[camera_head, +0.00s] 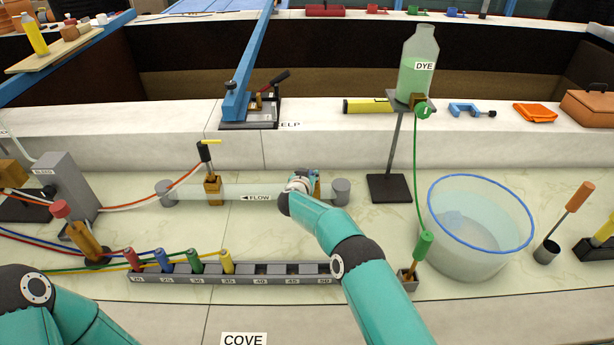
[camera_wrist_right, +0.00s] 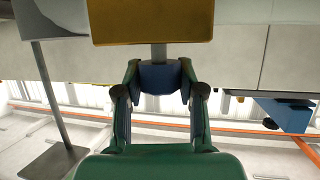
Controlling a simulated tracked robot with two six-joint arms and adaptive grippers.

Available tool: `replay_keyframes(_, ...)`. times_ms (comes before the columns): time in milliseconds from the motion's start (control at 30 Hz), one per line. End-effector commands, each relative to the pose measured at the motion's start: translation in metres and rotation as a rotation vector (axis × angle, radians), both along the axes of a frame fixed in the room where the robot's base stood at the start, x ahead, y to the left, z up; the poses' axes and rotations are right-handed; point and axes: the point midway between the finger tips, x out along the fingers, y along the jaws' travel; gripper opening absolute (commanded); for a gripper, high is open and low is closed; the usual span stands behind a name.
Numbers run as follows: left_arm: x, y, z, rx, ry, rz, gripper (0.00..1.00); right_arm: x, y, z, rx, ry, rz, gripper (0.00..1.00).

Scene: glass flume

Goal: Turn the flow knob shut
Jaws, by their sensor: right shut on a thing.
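The flow knob is a small blue piece on a grey stem below a brass block; it shows in the right wrist view (camera_wrist_right: 158,78). My right gripper (camera_wrist_right: 159,76) has its two fingers closed on the knob's sides. In the head view my right gripper (camera_head: 303,180) is at the right part of the clear flow tube (camera_head: 240,192), by the brass fitting there; my wrist hides most of its fingers and the knob. My left arm shows at the lower left of the head view, but its gripper is out of the picture.
A rack (camera_head: 240,281) with coloured plugs lies in front of the tube. A stand (camera_head: 389,187) holds the dye bottle (camera_head: 419,60). A clear basin (camera_head: 470,262) with a blue rim is at the right. A grey box (camera_head: 66,180) with hoses stands left.

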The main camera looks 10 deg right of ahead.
Motion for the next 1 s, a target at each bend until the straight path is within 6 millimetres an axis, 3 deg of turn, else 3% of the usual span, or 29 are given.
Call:
replay_keyframes(267,0.0001,0.0,0.0005,0.0,0.0,0.0,0.64,0.0011,-0.0001,0.0041,0.0,-0.006,0.0,0.04)
replay_keyframes(300,0.0001,0.0,0.0005,0.0,0.0,0.0,0.64,0.0011,-0.0001,0.004,0.0,-0.006,0.0,0.45)
replay_keyframes(433,0.0001,0.0,0.0005,0.0,0.0,0.0,0.64,0.0007,0.0001,0.0027,0.0,-0.004,0.001,0.64)
replay_keyframes(1000,0.0001,0.0,0.0009,0.0,0.0,0.0,0.64,-0.0071,0.0046,0.0043,-0.001,0.002,0.002,0.64)
